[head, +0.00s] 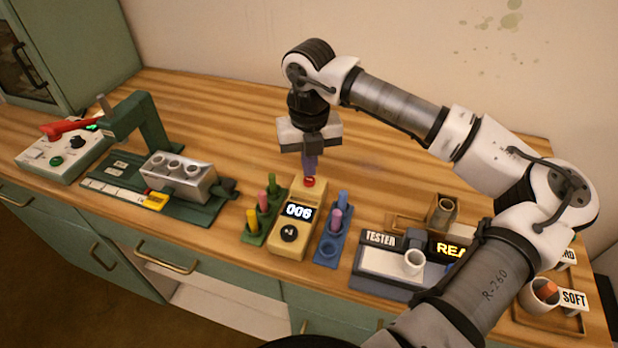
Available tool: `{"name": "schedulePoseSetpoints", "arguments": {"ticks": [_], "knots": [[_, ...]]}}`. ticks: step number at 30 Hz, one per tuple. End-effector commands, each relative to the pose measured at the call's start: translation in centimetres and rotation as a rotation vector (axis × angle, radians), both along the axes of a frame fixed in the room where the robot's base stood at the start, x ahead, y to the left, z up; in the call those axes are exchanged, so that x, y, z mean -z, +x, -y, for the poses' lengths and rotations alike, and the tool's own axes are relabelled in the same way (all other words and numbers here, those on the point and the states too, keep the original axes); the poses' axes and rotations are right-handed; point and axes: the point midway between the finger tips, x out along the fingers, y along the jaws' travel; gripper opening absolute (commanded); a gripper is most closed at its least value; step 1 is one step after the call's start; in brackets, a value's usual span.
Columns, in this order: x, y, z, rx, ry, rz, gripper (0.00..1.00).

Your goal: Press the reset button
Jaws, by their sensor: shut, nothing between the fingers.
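A yellow counter box (288,240) stands near the middle of the table, with a display reading "006" and a black knob (289,232) in front. A red button (309,182) sits at its far end; I can read no "reset" label on it. My gripper (310,172) points straight down over the red button, shut and empty. The fingertips are right at the top of the button; I cannot tell whether they touch it or whether it is pressed down.
A green holder (254,236) and a blue holder (327,249) with coloured pegs flank the counter closely. A tester (385,264) with a white cup stands to the right. A green press (150,130) and a control box with a red lever (68,127) are at left.

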Motion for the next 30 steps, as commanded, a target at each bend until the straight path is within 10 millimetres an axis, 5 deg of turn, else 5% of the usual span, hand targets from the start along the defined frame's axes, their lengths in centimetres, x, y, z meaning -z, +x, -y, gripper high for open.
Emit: {"name": "schedulePoseSetpoints", "arguments": {"ticks": [30], "knots": [[1.7, 0.0, 0.0, 0.000, -0.001, 0.000, 0.00]]}}
